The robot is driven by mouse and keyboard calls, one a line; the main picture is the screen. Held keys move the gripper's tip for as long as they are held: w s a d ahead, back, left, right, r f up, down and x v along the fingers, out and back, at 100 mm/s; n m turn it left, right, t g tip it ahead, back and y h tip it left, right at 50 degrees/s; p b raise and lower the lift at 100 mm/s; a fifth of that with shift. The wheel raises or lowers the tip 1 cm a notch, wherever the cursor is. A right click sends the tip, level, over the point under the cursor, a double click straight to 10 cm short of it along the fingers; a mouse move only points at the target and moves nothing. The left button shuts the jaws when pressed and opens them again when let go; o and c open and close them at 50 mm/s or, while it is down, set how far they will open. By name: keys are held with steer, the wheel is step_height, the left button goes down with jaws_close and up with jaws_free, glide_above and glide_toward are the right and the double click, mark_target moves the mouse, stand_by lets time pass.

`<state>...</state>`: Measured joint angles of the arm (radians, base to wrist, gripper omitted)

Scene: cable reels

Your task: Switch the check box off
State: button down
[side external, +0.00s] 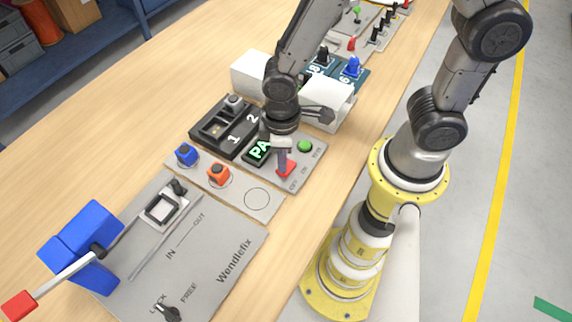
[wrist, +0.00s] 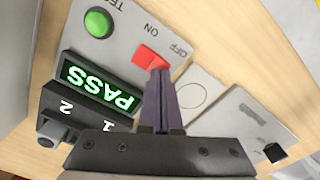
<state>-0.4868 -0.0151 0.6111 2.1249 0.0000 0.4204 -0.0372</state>
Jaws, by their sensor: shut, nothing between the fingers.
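The check box (side external: 312,165) is a grey panel with a green button (side external: 305,146), a display (wrist: 100,85) lit green with PASS, and a red rocker switch (wrist: 148,56) between the words ON and OFF. The red switch also shows in the side view (side external: 287,170). My gripper (wrist: 160,72) is shut and empty, pointing down. Its fingertips are at the OFF end of the red switch, over its edge. I cannot tell whether they touch it. In the side view my gripper (side external: 282,172) partly hides the switch and the display.
A black unit marked 1 and 2 (side external: 213,145) adjoins the check box. A panel with blue (side external: 186,155) and orange (side external: 218,175) knobs lies beside it. White boxes (side external: 335,95) stand behind. A large grey panel with a blue block (side external: 90,235) is in front.

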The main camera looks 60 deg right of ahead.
steer(key=shift+f, duration=0.55)
steer(key=shift+r, duration=3.55)
